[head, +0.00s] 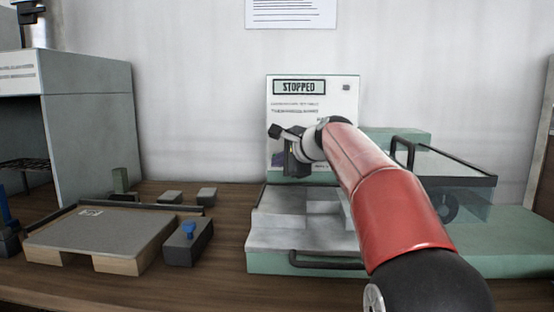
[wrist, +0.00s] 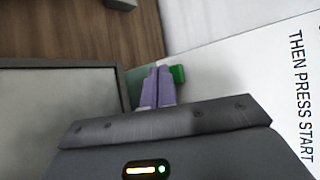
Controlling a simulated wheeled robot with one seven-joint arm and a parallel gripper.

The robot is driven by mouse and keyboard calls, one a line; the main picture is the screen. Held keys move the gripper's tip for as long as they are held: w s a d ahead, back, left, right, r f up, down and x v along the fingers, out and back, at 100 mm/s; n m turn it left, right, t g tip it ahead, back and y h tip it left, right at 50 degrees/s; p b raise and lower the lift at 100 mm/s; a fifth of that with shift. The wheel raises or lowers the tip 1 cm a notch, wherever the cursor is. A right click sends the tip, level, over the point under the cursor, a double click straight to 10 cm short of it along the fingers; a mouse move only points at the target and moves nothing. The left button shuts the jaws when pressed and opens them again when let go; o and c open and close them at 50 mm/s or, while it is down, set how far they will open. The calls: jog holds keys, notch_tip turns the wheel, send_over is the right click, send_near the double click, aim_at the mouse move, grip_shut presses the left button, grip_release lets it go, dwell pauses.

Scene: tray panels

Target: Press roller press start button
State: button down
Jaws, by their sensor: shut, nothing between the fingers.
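The roller press has a white upright panel (head: 340,98) with a display (head: 299,87) reading STOPPED. In the wrist view the panel (wrist: 270,85) shows the words "THEN PRESS START". A small green button (wrist: 178,74) stands out from the panel there. My gripper (head: 285,158) is in front of the lower part of the panel, and its fingers are shut and empty. In the wrist view the purple fingertips (wrist: 159,70) are just left of the green button, with their tips close to it. I cannot tell whether they touch. In the head view my gripper and arm hide the button.
The press's grey tray (head: 285,238) with a dark handle (head: 325,265) lies below my gripper. A clear guard (head: 455,168) is to its right. A board on wooden blocks (head: 100,237) and a grey box with a blue knob (head: 188,241) stand to the left.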

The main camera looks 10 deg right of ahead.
jog(key=shift+w+d+p, duration=0.1)
jog(key=shift+w+p, duration=0.2)
